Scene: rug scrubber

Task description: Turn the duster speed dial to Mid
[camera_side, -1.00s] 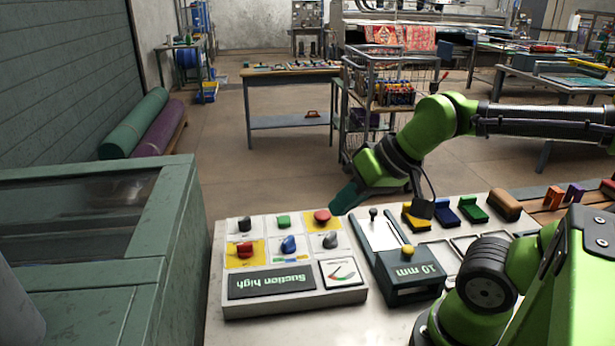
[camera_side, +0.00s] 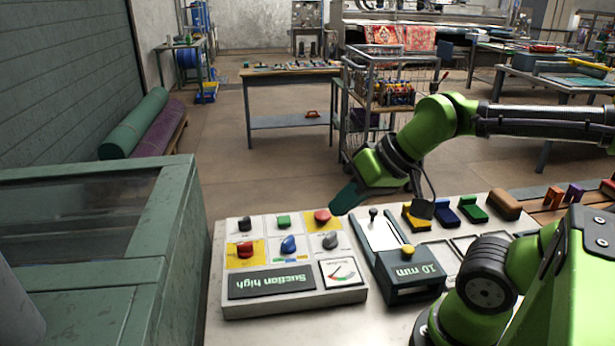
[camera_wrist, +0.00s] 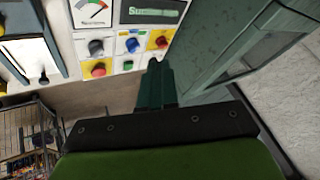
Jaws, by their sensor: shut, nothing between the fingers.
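The control panel (camera_side: 340,297) stands on the bench with knobs and buttons in two rows. A blue knob (camera_side: 288,244), a red knob (camera_side: 244,249) and a grey knob (camera_side: 330,240) form the near row. A black knob (camera_side: 244,224), a green button (camera_side: 283,221) and a red mushroom button (camera_side: 322,216) form the far row. I cannot read which is the duster speed dial. My gripper (camera_side: 338,207) is shut and empty beyond the panel's far right corner. In the wrist view its fingertips (camera_wrist: 155,66) point towards the panel; the blue knob (camera_wrist: 132,45) shows ahead.
The panel's display (camera_side: 272,282) reads "Suction high", beside a gauge (camera_side: 342,272). A dark unit marked 10 mm (camera_side: 415,270), with a slider, stands right of the panel. Coloured blocks (camera_side: 472,208) lie farther right. A green cabinet (camera_side: 130,280) stands at the left.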

